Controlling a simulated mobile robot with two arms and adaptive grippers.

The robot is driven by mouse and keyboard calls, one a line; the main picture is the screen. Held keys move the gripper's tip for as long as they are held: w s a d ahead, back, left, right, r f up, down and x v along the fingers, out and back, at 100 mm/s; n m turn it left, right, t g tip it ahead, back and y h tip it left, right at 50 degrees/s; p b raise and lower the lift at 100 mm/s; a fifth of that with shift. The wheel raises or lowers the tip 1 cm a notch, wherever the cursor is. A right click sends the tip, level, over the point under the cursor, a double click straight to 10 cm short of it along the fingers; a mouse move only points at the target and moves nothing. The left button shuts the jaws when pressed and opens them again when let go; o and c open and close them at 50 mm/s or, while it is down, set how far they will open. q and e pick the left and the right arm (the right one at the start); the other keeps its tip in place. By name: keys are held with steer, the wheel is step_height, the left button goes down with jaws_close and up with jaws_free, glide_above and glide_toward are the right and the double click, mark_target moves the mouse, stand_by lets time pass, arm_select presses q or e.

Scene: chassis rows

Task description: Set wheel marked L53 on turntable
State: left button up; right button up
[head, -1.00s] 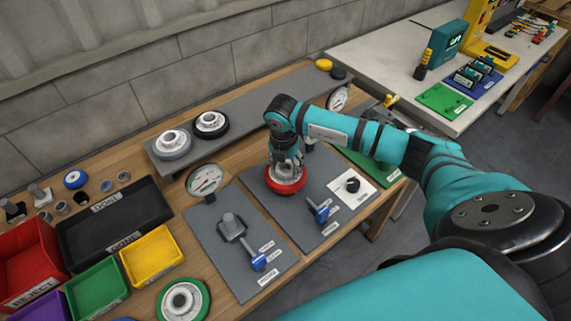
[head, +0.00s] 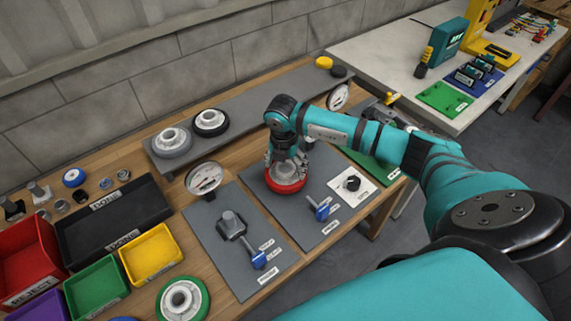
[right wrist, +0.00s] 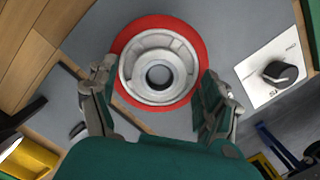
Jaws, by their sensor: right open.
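A wheel with a red tyre and pale metal hub (head: 286,184) sits on a grey plate (head: 318,228) in the middle of the bench. It also shows in the right wrist view (right wrist: 190,33), lying flat with its bore facing up. My right gripper (head: 286,167) is right above this wheel, and in the right wrist view (right wrist: 158,108) its fingers are open at either side of the wheel's near edge. Other wheels are a grey one (head: 171,143), a black one (head: 210,123) and a green one (head: 183,301). No L53 mark is readable. My left gripper is out of view.
A second grey plate (head: 215,262) with a clamp and blue handle lies to the left, with a dial gauge (head: 204,178) behind it. A white knob panel (head: 353,184) is right of the wheel. Black, red (head: 25,262), green and yellow bins fill the left.

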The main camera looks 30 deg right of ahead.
step_height(320, 180, up, 12)
steer(key=a, duration=0.1)
steer(key=shift+s, duration=0.4)
stand_by(0.4)
